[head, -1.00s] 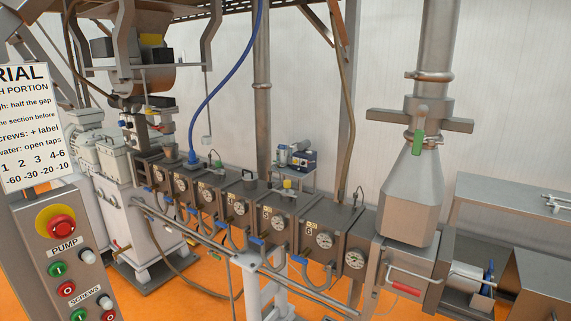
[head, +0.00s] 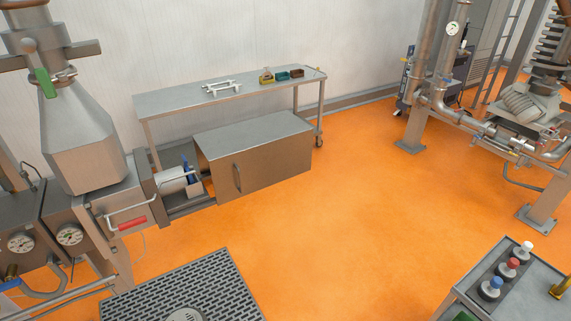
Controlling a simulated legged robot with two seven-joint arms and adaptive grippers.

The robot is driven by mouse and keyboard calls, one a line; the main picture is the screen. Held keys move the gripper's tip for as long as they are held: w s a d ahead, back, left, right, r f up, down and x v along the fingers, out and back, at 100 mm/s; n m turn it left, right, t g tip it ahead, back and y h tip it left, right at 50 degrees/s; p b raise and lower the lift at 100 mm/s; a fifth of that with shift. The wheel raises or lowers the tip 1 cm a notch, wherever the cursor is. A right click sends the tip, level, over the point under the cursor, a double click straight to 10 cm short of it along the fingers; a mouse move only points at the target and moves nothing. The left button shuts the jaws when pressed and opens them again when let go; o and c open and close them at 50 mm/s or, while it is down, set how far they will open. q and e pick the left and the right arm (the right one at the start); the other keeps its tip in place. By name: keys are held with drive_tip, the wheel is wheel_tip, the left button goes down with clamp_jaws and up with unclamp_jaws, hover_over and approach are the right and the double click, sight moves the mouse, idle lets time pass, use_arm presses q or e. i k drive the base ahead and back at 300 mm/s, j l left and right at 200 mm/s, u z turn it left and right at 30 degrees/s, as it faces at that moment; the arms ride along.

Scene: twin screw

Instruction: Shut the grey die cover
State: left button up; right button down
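The grey die cover, which I take to be the box-shaped metal hood (head: 262,172) with a small handle on its front, stands at centre left in the head view. Its left end is apart from the machine's end block, and a gap between them leaves the die area exposed. In that gap a pale metal cylinder (head: 173,181) and a blue part (head: 187,170) show above a low rail (head: 190,208). A red-handled bar (head: 131,223) is on the machine's end block. Neither of my grippers is in view.
A metal table (head: 170,102) with white racks and small coloured bins stands behind the hood. A grated platform (head: 215,280) lies in front. A cart (head: 530,290) with capped bottles is at bottom right. Orange floor (head: 350,210) is clear between the hood and the cart.

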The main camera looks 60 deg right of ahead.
sight(241, 159)
drive_tip(key=z, duration=1.8)
